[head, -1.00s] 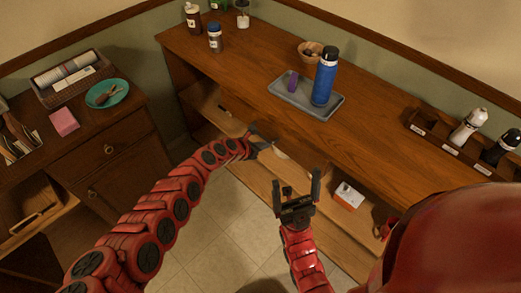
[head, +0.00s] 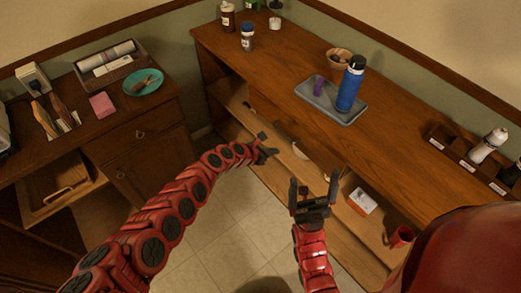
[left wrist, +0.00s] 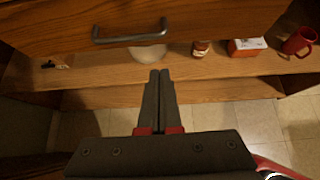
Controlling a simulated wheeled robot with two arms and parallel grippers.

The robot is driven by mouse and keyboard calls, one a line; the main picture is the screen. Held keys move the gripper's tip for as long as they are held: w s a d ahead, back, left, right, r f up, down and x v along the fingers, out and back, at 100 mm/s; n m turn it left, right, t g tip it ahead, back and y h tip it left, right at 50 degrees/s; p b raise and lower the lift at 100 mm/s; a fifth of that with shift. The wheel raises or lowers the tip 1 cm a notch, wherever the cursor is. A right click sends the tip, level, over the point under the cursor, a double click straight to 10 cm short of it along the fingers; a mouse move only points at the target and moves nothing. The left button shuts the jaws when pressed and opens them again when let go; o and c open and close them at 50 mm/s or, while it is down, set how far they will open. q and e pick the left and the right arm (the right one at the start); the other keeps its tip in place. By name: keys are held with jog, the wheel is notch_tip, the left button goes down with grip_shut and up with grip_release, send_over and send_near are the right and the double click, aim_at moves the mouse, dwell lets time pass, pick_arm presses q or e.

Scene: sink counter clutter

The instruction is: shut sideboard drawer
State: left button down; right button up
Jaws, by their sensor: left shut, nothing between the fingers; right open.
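The sideboard (head: 415,150) is the long brown wooden unit on the right in the head view. In the left wrist view a wooden drawer front (left wrist: 215,22) with a grey bar handle (left wrist: 130,33) spans the top, above an open shelf. How far the drawer stands out is not clear. My left gripper (head: 268,151) is beside the sideboard's front, below its top. In the left wrist view its fingers (left wrist: 158,75) are together and empty, below the handle and apart from it. My right gripper (head: 314,190) is open and empty in front of the sideboard.
The sideboard's lower shelf (left wrist: 215,68) holds a pale bowl (left wrist: 147,53), a jar (left wrist: 200,48), a red-and-white box (left wrist: 246,46) and a red mug (left wrist: 299,42). A grey tray with a blue bottle (head: 350,85) is on top. A cabinet (head: 140,150) stands left. Tiled floor (head: 215,225) is clear.

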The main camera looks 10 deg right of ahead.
pick_arm(q)
jog(key=p+v, duration=0.1)
jog(key=v, duration=0.5)
jog(key=shift+a+p, duration=0.3)
jog(key=shift+a, duration=0.05)
jog(key=shift+s+r, duration=0.15)
